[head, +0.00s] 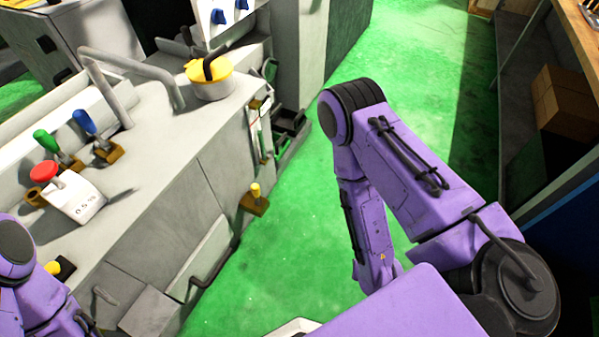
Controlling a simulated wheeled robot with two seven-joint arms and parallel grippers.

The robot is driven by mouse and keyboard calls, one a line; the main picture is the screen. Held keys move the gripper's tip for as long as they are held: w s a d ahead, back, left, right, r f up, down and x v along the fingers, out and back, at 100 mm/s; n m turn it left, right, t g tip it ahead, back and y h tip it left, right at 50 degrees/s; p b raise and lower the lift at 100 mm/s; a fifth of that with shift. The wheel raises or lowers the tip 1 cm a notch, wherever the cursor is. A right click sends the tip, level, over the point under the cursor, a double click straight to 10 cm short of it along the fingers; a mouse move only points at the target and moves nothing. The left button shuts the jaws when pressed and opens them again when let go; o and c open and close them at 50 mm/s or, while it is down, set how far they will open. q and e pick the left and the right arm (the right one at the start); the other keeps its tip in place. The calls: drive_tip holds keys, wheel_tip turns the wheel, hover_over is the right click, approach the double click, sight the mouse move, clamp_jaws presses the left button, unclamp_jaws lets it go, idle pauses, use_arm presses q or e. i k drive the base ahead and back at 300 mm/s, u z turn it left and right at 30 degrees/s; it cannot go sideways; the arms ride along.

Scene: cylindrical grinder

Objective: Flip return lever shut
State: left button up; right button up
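The grey grinder fills the left side. A green-handled lever (46,141) and a blue-handled lever (86,123) stand tilted on brass-coloured mounts on its top. A yellow-knobbed lever (255,190) sticks out from a brass-coloured base on the front face. Another yellow knob (53,268) shows low at the left, close to my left arm. No label shows which one is the return lever. My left arm enters at the bottom left corner, its gripper out of view. My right arm hangs bent over the floor right of the grinder; its gripper is not visible.
A red button on a grey box (75,200) and a yellow-lidded pot (210,80) are on the grinder. A bent grey rail (130,65) rises from its top. Green floor (300,230) is open beside the machine. Shelving with a cardboard box (565,100) stands at right.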

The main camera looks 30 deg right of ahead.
sight(255, 187)
drive_tip(key=z, duration=0.45)
drive_tip(key=k, duration=0.6)
drive_tip(key=z, duration=0.6)
drive_tip(key=i, duration=1.25)
drive_tip(key=u, duration=0.5)
drive_tip(key=i, duration=0.5)
